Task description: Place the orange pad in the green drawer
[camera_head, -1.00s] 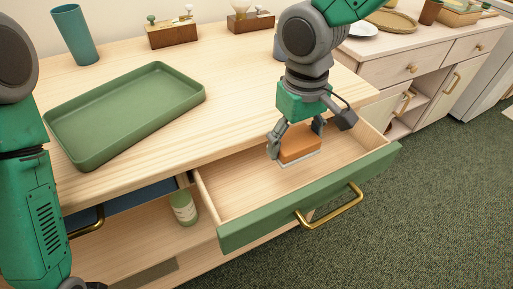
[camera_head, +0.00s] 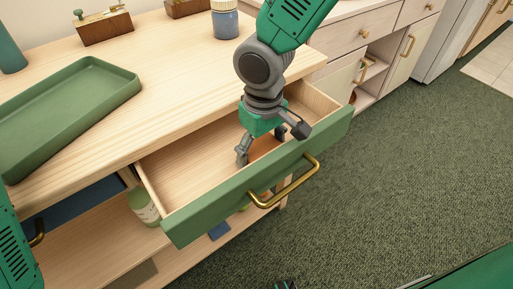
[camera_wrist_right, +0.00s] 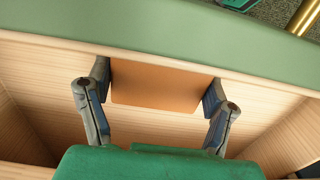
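The green drawer (camera_head: 222,200) is pulled out under the wooden tabletop, with a green front, brass handle and pale wood interior. My right gripper (camera_head: 262,147) reaches down into it, near its right part. The orange pad (camera_wrist_right: 158,88) lies between the two fingers in the wrist view, with a fingertip against each side edge. It is close to the drawer's front wall (camera_wrist_right: 150,42). In the head view, the pad (camera_head: 264,149) is partly hidden by the gripper. I cannot tell whether it touches the drawer floor. My left gripper is out of view.
A green tray (camera_head: 65,115) lies on the tabletop (camera_head: 175,75). A green bottle (camera_head: 144,207) stands on the shelf below. The drawer's left part is empty.

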